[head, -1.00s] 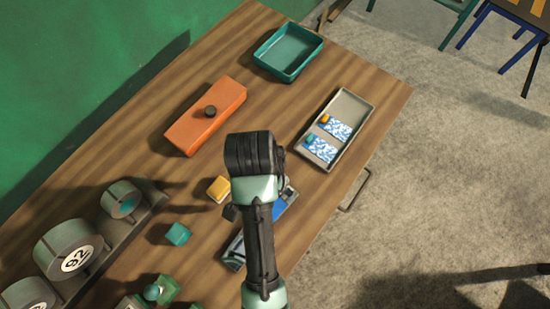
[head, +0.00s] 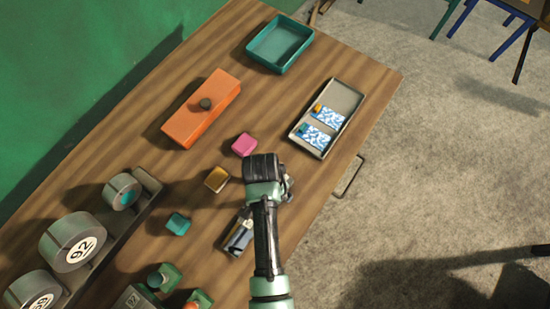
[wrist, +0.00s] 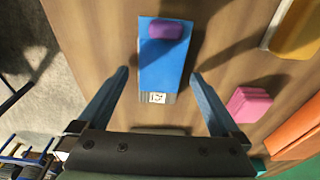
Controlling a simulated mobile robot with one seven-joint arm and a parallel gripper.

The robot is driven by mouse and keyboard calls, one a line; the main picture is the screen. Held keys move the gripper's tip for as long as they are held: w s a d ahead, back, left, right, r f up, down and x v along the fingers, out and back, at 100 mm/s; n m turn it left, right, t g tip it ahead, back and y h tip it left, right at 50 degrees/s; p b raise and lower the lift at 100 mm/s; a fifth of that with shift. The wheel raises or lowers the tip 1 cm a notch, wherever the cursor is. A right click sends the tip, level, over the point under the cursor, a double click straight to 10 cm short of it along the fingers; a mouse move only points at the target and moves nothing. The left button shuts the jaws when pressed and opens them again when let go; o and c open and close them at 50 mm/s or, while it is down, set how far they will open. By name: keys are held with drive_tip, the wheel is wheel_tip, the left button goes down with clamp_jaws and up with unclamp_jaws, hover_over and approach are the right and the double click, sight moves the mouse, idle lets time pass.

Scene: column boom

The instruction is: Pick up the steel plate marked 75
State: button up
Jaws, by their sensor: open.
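In the wrist view a flat plate (wrist: 160,68) lies on the table, blue on top with a grey end and a purple block on its far end. A small white label (wrist: 157,98) sits on the grey end; its digits are upside down and may read 75. My gripper (wrist: 159,72) is open and empty, with one finger to each side of the plate in the picture. I cannot tell how high it is above it. In the head view my arm hides this plate.
Pink (head: 244,144), yellow (head: 217,179) and teal (head: 178,223) blocks stand near my arm. A dark flat piece (head: 238,238) lies to its left. A grey tray (head: 344,137) holds two patterned plates. An orange box (head: 190,124) and a teal tray (head: 280,44) stand farther back.

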drive_tip(key=shift+f, duration=0.15)
drive_tip(key=c, duration=1.6)
drive_tip(key=shift+w, duration=0.1)
